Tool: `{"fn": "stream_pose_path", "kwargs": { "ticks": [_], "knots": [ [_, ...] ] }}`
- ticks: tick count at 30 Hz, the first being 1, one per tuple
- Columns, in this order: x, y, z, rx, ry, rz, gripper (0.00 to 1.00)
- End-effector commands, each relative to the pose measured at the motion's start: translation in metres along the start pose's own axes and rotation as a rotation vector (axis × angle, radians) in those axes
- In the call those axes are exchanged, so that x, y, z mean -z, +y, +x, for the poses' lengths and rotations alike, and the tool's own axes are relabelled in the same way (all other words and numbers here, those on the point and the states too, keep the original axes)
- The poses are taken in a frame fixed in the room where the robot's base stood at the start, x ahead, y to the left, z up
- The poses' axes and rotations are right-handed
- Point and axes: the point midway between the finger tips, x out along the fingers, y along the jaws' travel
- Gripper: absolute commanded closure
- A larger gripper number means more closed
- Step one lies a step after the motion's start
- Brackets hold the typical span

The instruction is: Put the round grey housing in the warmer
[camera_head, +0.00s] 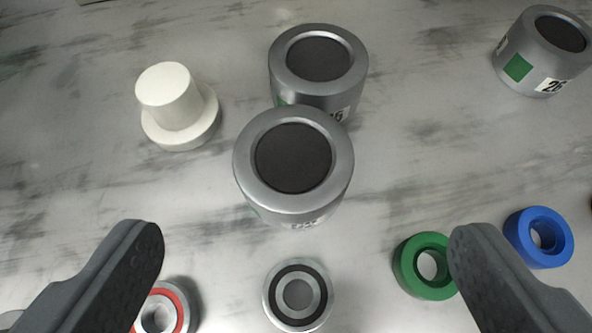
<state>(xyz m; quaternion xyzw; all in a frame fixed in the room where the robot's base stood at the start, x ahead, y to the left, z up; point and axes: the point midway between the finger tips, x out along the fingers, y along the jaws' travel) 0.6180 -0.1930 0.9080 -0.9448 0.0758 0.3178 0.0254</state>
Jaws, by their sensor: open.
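Three round grey housings with dark recessed tops stand on the worktop. The nearest housing (245,165) is at the middle of the picture. A second housing (318,90) stands right behind it and is partly covered by it. The third housing (516,66) stands apart at the top right and shows a green square and a number label. My gripper (305,245) is open and empty, with one finger at the lower left and one at the lower right. The nearest housing is beyond the fingertips, between their lines. No warmer can be made out in this view.
A white stepped cap (172,100) stands left of the housings. A bearing (298,295) lies at the bottom middle, and a red-ringed bearing (166,308) by the left finger. A green ring (422,266) lies beside the right finger; a blue ring (540,238) is further right.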

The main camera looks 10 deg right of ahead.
Motion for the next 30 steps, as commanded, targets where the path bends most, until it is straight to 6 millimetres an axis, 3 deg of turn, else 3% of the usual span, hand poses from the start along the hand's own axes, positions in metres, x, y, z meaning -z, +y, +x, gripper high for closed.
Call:
{"fn": "stream_pose_path", "kwargs": {
  "ticks": [12, 23, 30],
  "knots": [
    [-0.003, 0.0, 0.056, 0.0, -0.004, 0.0, 0.14],
    [-0.002, -0.002, 0.076, -0.001, -0.002, 0.0, 0.14],
    [-0.007, -0.005, 0.103, -0.001, -0.003, 0.001, 0.14]
  ]
}}
